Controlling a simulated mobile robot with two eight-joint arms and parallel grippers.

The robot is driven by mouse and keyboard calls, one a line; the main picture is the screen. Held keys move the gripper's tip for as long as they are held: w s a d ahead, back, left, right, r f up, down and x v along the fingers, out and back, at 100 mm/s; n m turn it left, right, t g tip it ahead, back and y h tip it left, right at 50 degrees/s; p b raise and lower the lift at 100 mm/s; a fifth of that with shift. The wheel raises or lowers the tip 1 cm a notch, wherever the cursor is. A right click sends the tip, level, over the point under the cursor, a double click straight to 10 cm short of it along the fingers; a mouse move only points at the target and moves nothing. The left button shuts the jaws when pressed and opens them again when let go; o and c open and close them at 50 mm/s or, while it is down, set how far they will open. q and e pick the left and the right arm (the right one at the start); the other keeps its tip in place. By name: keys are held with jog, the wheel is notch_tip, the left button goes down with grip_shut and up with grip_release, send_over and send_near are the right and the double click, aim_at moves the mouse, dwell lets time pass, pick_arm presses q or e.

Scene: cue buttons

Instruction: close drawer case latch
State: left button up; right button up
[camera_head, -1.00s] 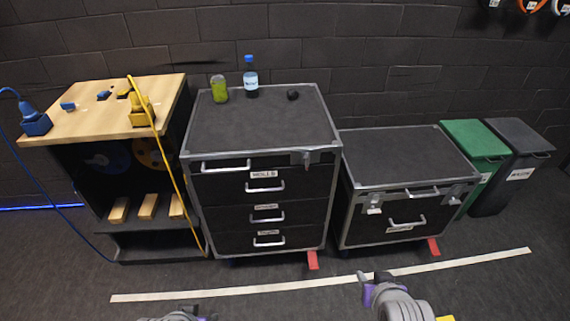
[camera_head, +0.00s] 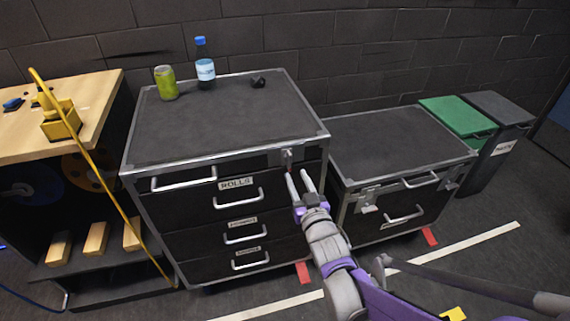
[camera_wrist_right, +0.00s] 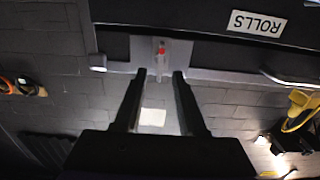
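The drawer case (camera_head: 222,125) is a tall black case with metal edges, and its drawers look shut. Its latch (camera_head: 287,157) is a small metal piece at the upper right of the front, right of the ROLLS label. The latch also shows upside down in the right wrist view (camera_wrist_right: 160,62), with a red tip. My right gripper (camera_head: 298,174) is just below and right of the latch. Its fingers are apart with nothing between them, and in the right wrist view (camera_wrist_right: 159,76) the latch lies ahead between the fingertips. Contact is not clear. My left gripper is out of view.
A can (camera_head: 166,83), a bottle (camera_head: 205,66) and a small black object (camera_head: 258,82) stand on the case. A lower black case (camera_head: 395,150) is close on the right, and a wooden-topped bench (camera_head: 85,105) with a yellow cable is on the left. Bins (camera_head: 455,120) stand far right.

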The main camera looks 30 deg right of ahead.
aim_at(290, 165)
jog(key=x, duration=0.7)
jog(key=shift+b, duration=0.4)
jog(key=shift+a, duration=0.1)
grip_shut()
